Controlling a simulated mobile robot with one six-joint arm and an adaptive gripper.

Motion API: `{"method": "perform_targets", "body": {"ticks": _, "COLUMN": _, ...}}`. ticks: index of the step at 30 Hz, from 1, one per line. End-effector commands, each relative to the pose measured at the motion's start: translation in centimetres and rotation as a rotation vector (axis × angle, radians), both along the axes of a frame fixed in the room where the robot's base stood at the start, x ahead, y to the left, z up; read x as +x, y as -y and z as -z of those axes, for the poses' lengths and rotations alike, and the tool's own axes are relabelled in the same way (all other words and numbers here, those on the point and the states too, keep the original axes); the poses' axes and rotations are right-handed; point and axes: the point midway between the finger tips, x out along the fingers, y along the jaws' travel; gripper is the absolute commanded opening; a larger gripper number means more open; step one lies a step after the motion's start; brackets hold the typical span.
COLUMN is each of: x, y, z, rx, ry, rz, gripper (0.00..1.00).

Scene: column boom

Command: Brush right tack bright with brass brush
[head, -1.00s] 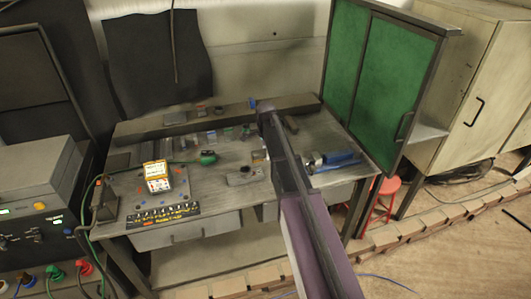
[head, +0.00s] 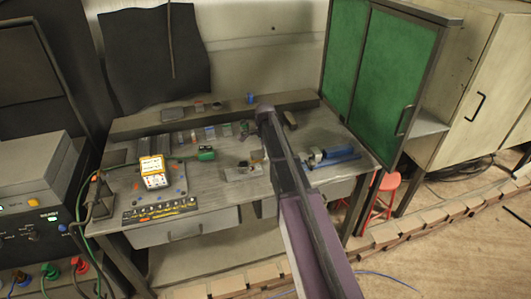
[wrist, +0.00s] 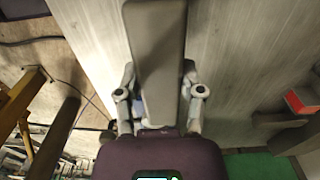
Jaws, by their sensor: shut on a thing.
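In the wrist view, my gripper (wrist: 158,98) is shut on a long, smooth, grey-brown block (wrist: 157,45), which I take to be the brush. It points away from the palm; no bristles show. In the head view, my arm hides the gripper and most of what it holds. A small dark workpiece (head: 247,169) lies on the bench just left of my arm, with a small pale or brassy part on it. The tacks are too small to make out, so I cannot tell right from left or whether the brush touches one.
A raised ledge runs along the back.

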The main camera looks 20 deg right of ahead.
Motion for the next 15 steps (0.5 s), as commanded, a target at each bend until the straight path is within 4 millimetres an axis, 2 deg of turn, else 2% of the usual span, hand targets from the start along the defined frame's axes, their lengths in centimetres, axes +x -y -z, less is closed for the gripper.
{"method": "perform_targets", "body": {"ticks": 1, "x": 0.0, "y": 0.0, "z": 0.8, "rx": 0.0, "ry": 0.0, "rz": 0.0, "gripper": 0.0}}
{"method": "perform_targets", "body": {"ticks": 6, "x": 0.0, "y": 0.0, "z": 1.9, "rx": 0.0, "ry": 0.0, "rz": 0.0, "gripper": 0.0}}
{"method": "perform_targets", "body": {"ticks": 15, "x": 0.0, "y": 0.0, "z": 3.4, "rx": 0.0, "ry": 0.0, "rz": 0.0, "gripper": 0.0}}
